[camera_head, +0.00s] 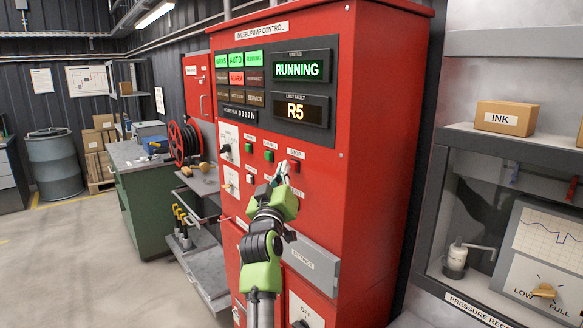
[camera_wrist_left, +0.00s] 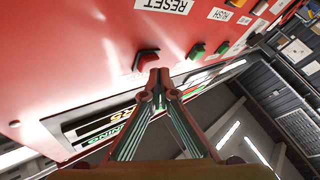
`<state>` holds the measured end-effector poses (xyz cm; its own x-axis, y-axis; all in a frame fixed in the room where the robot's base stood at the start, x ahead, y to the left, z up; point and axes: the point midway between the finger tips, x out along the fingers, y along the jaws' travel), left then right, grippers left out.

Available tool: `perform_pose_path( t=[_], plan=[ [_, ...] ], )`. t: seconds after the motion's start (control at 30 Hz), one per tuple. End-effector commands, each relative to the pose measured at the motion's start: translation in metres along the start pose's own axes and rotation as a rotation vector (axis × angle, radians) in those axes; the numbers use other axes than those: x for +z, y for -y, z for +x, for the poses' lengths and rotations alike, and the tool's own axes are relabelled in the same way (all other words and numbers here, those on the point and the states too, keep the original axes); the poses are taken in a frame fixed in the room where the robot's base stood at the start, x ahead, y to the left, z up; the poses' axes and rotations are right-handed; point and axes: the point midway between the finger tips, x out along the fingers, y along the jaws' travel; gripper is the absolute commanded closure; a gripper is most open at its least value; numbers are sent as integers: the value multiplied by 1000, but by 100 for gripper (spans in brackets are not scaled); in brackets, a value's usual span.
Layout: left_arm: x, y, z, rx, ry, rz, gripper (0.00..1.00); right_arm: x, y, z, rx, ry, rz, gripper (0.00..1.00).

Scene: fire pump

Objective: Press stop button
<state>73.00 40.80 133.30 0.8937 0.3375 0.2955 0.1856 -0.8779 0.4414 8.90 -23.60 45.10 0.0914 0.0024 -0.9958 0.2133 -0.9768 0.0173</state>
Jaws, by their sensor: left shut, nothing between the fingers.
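The red pump control cabinet (camera_head: 375,130) fills the middle of the head view. A red button (camera_head: 295,166) sits at the right end of a row with two green buttons (camera_head: 249,148). Its label is too small to read surely. My left gripper (camera_head: 283,168) is shut and empty, just in front of the panel by the red button. In the left wrist view its fingertips (camera_wrist_left: 158,74) lie close beside the red button (camera_wrist_left: 146,60); I cannot tell whether they touch it. The right gripper is not in view.
The cabinet display (camera_head: 297,70) reads RUNNING, with R5 below. A RESET label (camera_wrist_left: 163,5) and green buttons (camera_wrist_left: 196,50) share the panel. A grey drawer-like box (camera_head: 313,262) juts out lower down. A glass-fronted shelf unit (camera_head: 500,140) stands right.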

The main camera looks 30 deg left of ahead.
Motion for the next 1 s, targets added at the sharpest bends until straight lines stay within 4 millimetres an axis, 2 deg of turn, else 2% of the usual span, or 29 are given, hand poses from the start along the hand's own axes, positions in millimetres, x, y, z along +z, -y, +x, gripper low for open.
perform_pose_path(
  t=[1.0],
  plan=[
    [6, -6, 8, 1, 0, -1, 100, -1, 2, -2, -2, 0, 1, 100]
  ],
)
